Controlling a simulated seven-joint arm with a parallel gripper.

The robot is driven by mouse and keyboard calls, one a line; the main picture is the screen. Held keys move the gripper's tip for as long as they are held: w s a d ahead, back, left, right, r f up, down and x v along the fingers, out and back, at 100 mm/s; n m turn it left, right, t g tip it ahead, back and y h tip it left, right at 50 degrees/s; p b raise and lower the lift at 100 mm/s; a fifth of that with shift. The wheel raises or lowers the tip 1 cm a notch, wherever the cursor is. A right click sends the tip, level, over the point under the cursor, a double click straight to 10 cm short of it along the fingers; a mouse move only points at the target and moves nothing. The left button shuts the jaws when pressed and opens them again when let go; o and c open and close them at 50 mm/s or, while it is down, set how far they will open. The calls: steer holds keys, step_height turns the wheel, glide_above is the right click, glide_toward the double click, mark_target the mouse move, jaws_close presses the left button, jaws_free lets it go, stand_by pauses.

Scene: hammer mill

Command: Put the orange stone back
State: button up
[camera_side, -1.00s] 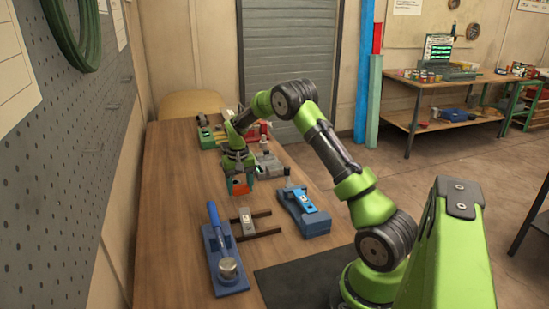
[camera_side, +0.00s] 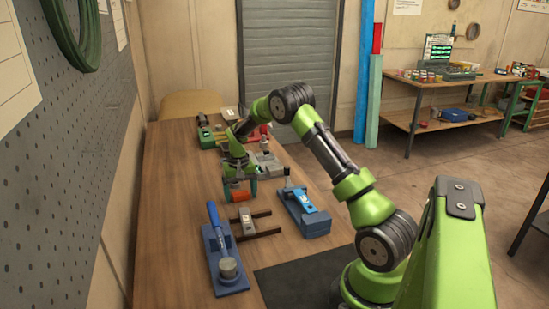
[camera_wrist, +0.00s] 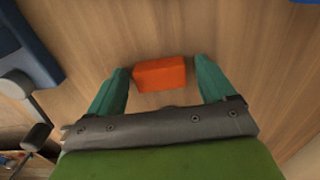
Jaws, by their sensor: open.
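The orange stone (camera_wrist: 160,74) is a small block on the wooden table, between the two teal fingers of my gripper (camera_wrist: 160,88) in the wrist view. The fingers are spread apart, with a gap visible on each side of the stone. In the side view my gripper (camera_side: 239,193) is low over the table, and the orange stone (camera_side: 240,195) shows between its fingers. The stone seems to rest on the table.
A blue base with a hammer (camera_side: 219,250) lies in front, beside a grey block on dark rails (camera_side: 247,221). A blue device (camera_side: 303,210) stands to the right. Green, grey and red devices (camera_side: 206,133) stand farther back. The table's left side is clear.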

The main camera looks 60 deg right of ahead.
mark_target(241, 194)
step_height(241, 194, up, 12)
steer(key=s+a+r+n+t, duration=0.1)
steer(key=s+a+r+t, duration=0.15)
steer(key=a+r, duration=0.65)
steer(key=s+a+r+n+t+y, duration=0.1)
steer(key=s+a+r, duration=0.2)
steer(key=s+a, duration=0.25)
steer(key=s+a+r+n+t, duration=0.1)
steer(key=s+a+r+t, duration=0.15)
steer(key=s+a, duration=0.35)
steer(key=s+a+f+n+t+y, duration=0.1)
steer(key=s+a+f+n, duration=0.1)
steer(key=s+a, duration=0.5)
steer(key=shift+s, duration=0.5)
